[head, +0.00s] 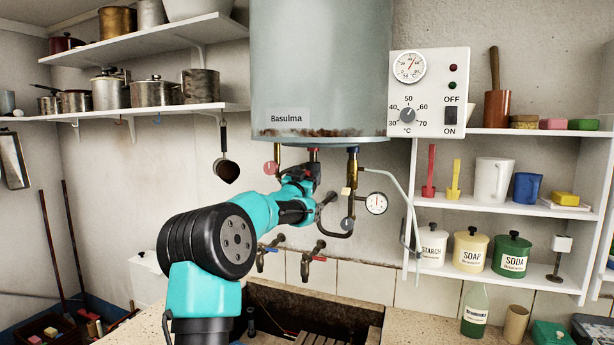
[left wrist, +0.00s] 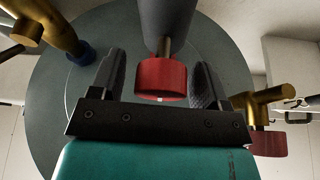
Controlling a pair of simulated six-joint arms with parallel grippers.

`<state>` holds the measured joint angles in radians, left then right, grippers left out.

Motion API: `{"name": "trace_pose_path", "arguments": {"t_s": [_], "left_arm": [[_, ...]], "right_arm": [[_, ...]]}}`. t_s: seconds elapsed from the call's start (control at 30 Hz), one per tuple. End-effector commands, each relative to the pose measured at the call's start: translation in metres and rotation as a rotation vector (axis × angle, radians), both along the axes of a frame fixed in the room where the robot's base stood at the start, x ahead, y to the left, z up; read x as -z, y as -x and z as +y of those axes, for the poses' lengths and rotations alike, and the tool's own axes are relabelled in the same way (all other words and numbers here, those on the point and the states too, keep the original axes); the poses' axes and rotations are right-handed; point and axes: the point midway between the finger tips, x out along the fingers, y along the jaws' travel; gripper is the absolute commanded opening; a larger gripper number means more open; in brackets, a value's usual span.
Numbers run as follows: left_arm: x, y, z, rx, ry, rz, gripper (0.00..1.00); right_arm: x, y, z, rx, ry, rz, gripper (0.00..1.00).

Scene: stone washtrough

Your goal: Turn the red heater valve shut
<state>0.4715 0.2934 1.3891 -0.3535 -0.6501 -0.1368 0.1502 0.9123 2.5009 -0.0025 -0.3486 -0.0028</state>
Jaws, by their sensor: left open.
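Under the grey water heater (head: 320,70) a red cylindrical knob (left wrist: 161,78) hangs at the end of a grey stem. In the head view the red knob (head: 313,151) is mostly hidden by my left gripper (head: 315,166). In the left wrist view my left gripper (left wrist: 157,85) is open. Its two dark fingers stand on either side of the red knob, with a gap showing on each side. A second red part, a round handle (head: 270,168), sits on a brass fitting left of the gripper; it also shows at right in the left wrist view (left wrist: 268,143). My right gripper is not in view.
A brass pipe with a blue collar (head: 352,151) and a dial gauge (head: 376,203) are close on the right. Wall taps (head: 312,258) stick out below, above the stone trough (head: 330,300). Shelves with pots (head: 152,92) and jars (head: 470,249) flank the heater.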

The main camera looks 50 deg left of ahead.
Motion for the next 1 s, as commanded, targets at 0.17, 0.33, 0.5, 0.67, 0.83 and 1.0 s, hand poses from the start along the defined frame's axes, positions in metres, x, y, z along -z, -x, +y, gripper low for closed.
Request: {"name": "trace_pose_path", "arguments": {"t_s": [0.17,0.33,0.5,0.67,0.83,1.0], "left_arm": [[-0.0020,-0.0036,0.0014,0.000,0.000,0.000,0.70],[-0.0020,-0.0035,0.0014,0.000,0.000,0.000,0.70],[-0.0018,-0.0034,0.0014,0.000,0.000,0.000,0.56],[-0.0018,-0.0033,0.0014,0.000,0.000,0.000,0.41],[-0.0018,-0.0033,0.0014,0.000,0.000,0.000,0.25],[-0.0018,-0.0033,0.0014,0.000,-0.002,0.001,0.20]], "right_arm": [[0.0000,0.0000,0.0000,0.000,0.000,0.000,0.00],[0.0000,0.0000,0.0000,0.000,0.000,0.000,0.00],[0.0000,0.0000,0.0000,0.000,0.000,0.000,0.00],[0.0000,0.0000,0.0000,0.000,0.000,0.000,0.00],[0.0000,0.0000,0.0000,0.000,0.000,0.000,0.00],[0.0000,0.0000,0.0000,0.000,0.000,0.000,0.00]]}}
